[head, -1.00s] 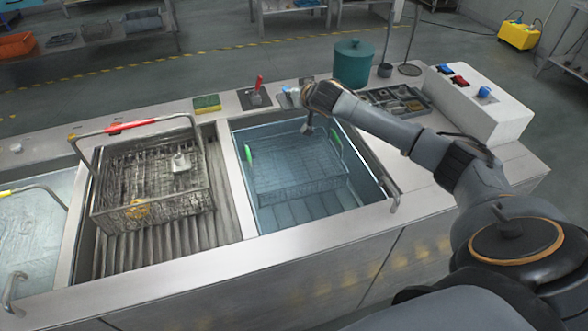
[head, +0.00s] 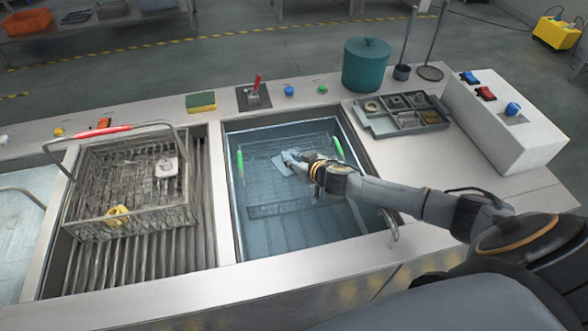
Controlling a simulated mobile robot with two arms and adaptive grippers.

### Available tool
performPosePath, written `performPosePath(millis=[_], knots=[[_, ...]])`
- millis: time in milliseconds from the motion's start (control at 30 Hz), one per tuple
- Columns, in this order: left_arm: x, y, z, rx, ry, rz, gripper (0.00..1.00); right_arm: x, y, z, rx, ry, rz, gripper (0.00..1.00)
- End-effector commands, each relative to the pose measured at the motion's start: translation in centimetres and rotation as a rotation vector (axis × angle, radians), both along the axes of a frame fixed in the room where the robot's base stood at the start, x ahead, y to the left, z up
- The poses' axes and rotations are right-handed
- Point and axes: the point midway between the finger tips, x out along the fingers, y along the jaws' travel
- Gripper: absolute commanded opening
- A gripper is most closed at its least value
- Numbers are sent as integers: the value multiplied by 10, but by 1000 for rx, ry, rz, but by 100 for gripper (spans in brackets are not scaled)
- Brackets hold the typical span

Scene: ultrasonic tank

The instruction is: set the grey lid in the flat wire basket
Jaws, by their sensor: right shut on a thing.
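The flat wire basket (head: 262,196) with green grips sits in the blue water of the middle tank. My right gripper (head: 289,157) reaches in from the right, over the upper part of this basket. It is shut on a small pale grey piece, which looks like the grey lid (head: 282,166). The lid is tilted and partly hidden by the fingers. I cannot tell whether it touches the basket mesh. My left gripper is not in view.
A deeper wire basket (head: 84,225) with a red-gripped handle stands left, holding a pale metal part (head: 167,168) and a yellow part (head: 117,214). A parts tray (head: 384,127), green pot (head: 366,66) and control box (head: 508,115) stand right of the tank's back.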

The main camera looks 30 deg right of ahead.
Motion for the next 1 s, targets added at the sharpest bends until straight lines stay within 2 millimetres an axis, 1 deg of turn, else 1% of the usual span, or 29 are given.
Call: performPosePath(millis=[33, 133, 233, 333, 433, 533, 700, 1000], knots=[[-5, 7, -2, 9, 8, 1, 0, 1, 0, -4, 0, -3, -1, 0], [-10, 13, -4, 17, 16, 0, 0, 1, -1, -14, -1, -1, -3, 0], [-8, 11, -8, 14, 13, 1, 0, 1, 0, -30, 0, 0, -2, 0], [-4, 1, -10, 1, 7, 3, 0, 1, -1, -41, -1, -2, -2, 0], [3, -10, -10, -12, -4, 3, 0, 1, -1, -44, -1, -2, -2, 0], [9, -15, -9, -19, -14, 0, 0, 1, -1, -43, -1, -3, -2, 0], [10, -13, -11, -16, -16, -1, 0, 1, -1, -46, -1, -2, -2, 0], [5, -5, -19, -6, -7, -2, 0, 1, -1, -55, -2, -2, -1, 0]])
